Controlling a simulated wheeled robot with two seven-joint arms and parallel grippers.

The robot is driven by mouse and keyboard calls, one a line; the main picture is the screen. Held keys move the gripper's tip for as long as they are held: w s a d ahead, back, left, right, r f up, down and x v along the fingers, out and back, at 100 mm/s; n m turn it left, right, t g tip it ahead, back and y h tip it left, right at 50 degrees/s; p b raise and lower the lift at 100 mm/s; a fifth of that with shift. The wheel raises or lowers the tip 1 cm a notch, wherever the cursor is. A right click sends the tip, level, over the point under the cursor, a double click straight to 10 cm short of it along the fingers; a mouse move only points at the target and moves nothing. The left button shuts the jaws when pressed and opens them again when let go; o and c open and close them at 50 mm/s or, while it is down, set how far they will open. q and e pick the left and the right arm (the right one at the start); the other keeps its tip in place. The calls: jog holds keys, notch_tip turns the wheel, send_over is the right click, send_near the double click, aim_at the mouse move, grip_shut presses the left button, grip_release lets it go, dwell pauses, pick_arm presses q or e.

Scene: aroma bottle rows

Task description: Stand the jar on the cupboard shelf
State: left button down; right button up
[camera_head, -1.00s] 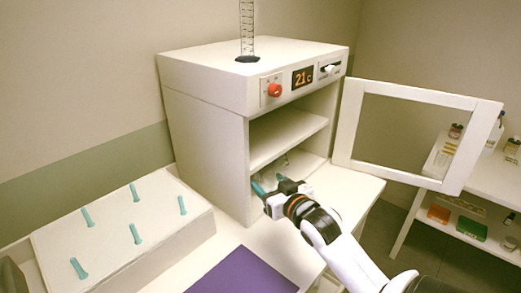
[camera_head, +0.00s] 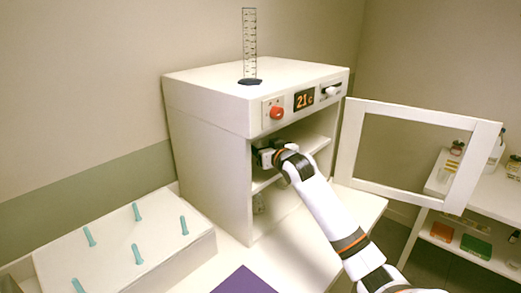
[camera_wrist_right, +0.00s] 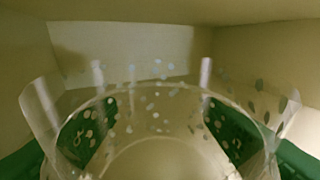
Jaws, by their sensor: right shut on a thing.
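A clear, speckled glass jar (camera_wrist_right: 155,105) fills the lower middle of the right wrist view, its round rim facing the camera. The green fingers of my right gripper (camera_head: 262,156) press on its two sides, so the gripper is shut on it. In the head view this gripper is inside the upper compartment of the white cupboard (camera_head: 205,135), above the middle shelf (camera_head: 265,184). The jar is hidden there behind the gripper and cupboard wall. I cannot tell whether the jar touches the shelf. My left gripper is out of view.
The cupboard door (camera_head: 349,140) stands open to the right. A clear object (camera_head: 258,203) is in the lower compartment. A measuring cylinder (camera_head: 249,50) stands on top. A white rack with teal pegs (camera_head: 88,236) is at left, a purple mat (camera_head: 243,281) in front.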

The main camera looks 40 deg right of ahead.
aim_at(260, 143)
jog(key=x, duration=0.3)
jog(key=shift+w+r, duration=0.2)
notch_tip(260, 143, down, 3)
jog(key=shift+s+p, duration=0.1)
jog(key=shift+p, duration=0.65)
jog(key=shift+f, duration=0.25)
jog(key=o, duration=1)
